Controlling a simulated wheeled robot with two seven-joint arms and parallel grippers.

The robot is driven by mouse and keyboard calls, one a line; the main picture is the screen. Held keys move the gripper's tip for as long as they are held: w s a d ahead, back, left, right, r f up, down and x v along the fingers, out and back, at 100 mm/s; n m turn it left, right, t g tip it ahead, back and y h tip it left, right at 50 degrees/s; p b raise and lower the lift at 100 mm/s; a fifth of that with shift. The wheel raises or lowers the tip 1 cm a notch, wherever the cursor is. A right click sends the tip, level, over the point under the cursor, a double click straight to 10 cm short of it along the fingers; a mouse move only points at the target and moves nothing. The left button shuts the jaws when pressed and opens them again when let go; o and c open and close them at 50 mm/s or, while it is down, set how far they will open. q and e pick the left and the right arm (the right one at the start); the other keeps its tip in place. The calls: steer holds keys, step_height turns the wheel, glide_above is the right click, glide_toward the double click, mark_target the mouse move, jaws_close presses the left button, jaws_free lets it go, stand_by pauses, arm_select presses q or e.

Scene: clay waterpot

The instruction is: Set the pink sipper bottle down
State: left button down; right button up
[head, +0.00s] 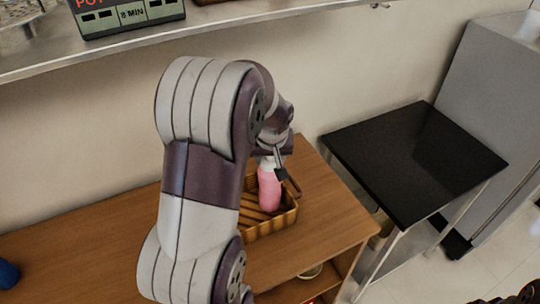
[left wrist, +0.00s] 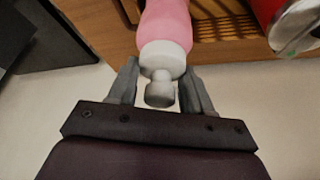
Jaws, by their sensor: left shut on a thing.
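The pink sipper bottle (head: 269,190) has a white cap (left wrist: 163,58) and shows as a pink body (left wrist: 166,22) in the left wrist view. My left gripper (head: 273,166) is shut on its cap end, with a finger on each side in the left wrist view (left wrist: 160,85). The bottle is roughly upright in the head view, over or inside a brown slatted basket (head: 266,233). I cannot tell whether its base touches the basket floor. My left arm hides part of the basket.
The basket is on a wooden table (head: 334,219) with bare wood to its right. A black-topped stand (head: 415,155) is at the right. A red can (left wrist: 268,12) shows near the bottle in the left wrist view. A shelf (head: 240,23) runs along the wall above.

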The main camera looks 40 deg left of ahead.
arm_select(q)
steer(key=shift+f, duration=0.35)
steer(key=shift+c, duration=2.3)
jaws_free()
steer(key=shift+f, duration=0.1)
steer(key=shift+r, duration=0.35)
steer(key=v, duration=1.1)
steer(key=s+d+f+m+g+h, duration=0.2)
steer(key=s+d+f+m, duration=0.6)
steer(key=d+f, duration=0.5)
steer(key=shift+s+d+f+h, duration=0.25)
steer(key=shift+s+d+h, duration=0.25)
steer(key=shift+s, duration=0.15)
